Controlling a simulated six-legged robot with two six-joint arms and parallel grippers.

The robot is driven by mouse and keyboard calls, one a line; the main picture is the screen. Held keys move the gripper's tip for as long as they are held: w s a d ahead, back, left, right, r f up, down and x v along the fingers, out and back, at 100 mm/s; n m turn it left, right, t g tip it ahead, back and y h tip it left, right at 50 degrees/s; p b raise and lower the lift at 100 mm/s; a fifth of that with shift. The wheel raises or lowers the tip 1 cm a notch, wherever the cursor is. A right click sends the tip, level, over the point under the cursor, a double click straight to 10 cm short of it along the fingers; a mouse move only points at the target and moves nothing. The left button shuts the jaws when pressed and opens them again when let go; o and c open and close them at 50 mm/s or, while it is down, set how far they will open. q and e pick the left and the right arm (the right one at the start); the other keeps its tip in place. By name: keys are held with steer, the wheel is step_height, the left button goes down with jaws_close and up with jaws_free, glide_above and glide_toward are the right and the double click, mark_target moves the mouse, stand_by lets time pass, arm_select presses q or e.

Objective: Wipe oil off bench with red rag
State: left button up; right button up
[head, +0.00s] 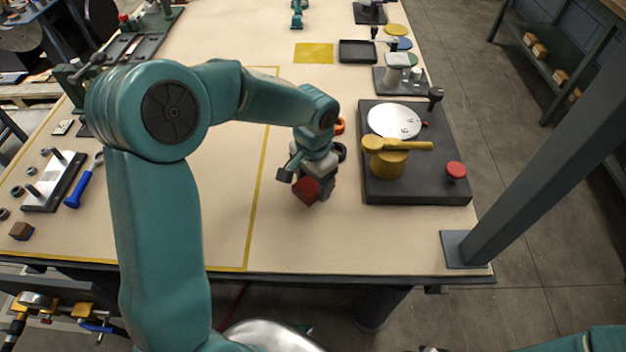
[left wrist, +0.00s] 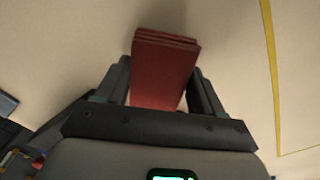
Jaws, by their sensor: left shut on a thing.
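The red rag is a folded, layered dark red block (head: 306,190), also large in the left wrist view (left wrist: 165,62). My left gripper (head: 315,186) is shut on it, with one finger on each side of the rag in the left wrist view. The rag is over the tan bench (head: 330,245), right of the yellow line and left of the dark fixture plate. I cannot tell whether the rag touches the bench. I see no clear oil patch; the arm and gripper hide part of the surface. My right gripper is not in view.
A dark plate (head: 415,190) at the right holds a silver disc (head: 394,121), a yellow handled part (head: 388,165) and a red knob (head: 456,170). An orange ring (head: 339,126) and a black ring (head: 340,151) lie behind the gripper. The bench front is clear.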

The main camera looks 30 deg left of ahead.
arm_select(q)
steer(key=shift+w+r+p, duration=0.15)
steer(key=shift+r+p, duration=0.5)
steer(key=shift+r, duration=0.25)
steer(key=shift+s+r+p, duration=0.2)
steer(key=shift+r+p, duration=0.4)
steer(key=shift+r, duration=0.3)
steer(key=shift+w+r+p, duration=0.2)
steer(key=shift+r+p, duration=0.35)
steer(key=shift+r, duration=0.1)
steer(key=shift+s, duration=0.1)
